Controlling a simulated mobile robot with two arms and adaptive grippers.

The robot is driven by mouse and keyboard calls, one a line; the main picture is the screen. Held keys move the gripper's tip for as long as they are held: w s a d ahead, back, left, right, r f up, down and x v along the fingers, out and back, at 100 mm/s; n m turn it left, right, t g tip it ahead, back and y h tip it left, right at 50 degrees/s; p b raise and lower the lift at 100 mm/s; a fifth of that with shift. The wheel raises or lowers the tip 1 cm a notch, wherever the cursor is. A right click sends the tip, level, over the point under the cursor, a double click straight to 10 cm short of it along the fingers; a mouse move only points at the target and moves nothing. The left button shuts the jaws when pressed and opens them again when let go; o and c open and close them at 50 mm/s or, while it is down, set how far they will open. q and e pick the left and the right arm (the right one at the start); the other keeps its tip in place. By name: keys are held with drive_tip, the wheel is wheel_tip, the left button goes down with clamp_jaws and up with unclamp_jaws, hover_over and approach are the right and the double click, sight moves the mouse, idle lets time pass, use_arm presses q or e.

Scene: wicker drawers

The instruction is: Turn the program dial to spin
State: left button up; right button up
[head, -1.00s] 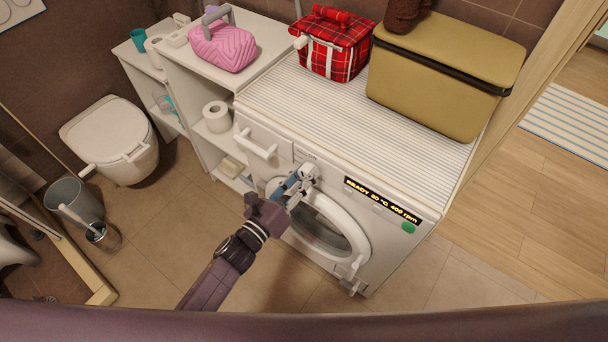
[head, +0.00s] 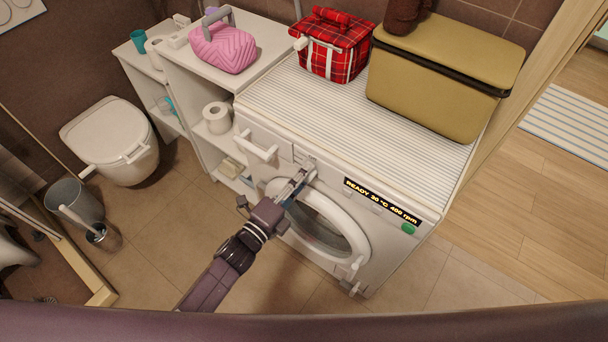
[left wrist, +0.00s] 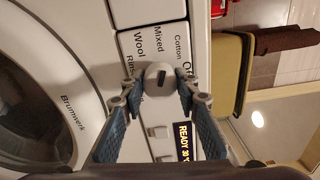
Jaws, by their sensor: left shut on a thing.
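The white washing machine (head: 270,172) has its program dial (left wrist: 160,76) on the front panel, a round pale knob with a dark bar mark. In the left wrist view, labels Cotton, Mixed, Wool and a partly covered "Rin…" surround it. No Spin label is readable. My left gripper (left wrist: 160,90) is shut on the dial, one blue-padded finger on each side. In the head view the left gripper (head: 303,176) hides the dial. The display (head: 383,201) reads READY 30 °C 400 rpm. My right gripper is not in view.
The round door (head: 355,232) is below the dial. A detergent drawer handle (head: 256,148) is left of it, a green button (head: 408,228) far right. A red plaid bag (head: 334,60) and an olive box (head: 440,85) stand on top. Floor in front is clear.

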use_arm(q)
drive_tip(key=n, duration=0.3)
drive_tip(key=shift+n, duration=0.3)
drive_tip(key=n+p, duration=0.1)
drive_tip(key=n, duration=0.2)
drive_tip(key=shift+n, duration=0.3)
drive_tip(key=n, duration=0.6)
drive_tip(key=shift+p, duration=0.3)
drive_tip(key=n, duration=0.6)
drive_tip(key=shift+n, duration=0.4)
drive_tip(key=n+b, duration=0.1)
drive_tip(key=n, duration=0.5)
drive_tip(key=shift+f, duration=0.1)
drive_tip(key=o, duration=1.2)
drive_tip(key=shift+c, duration=0.2)
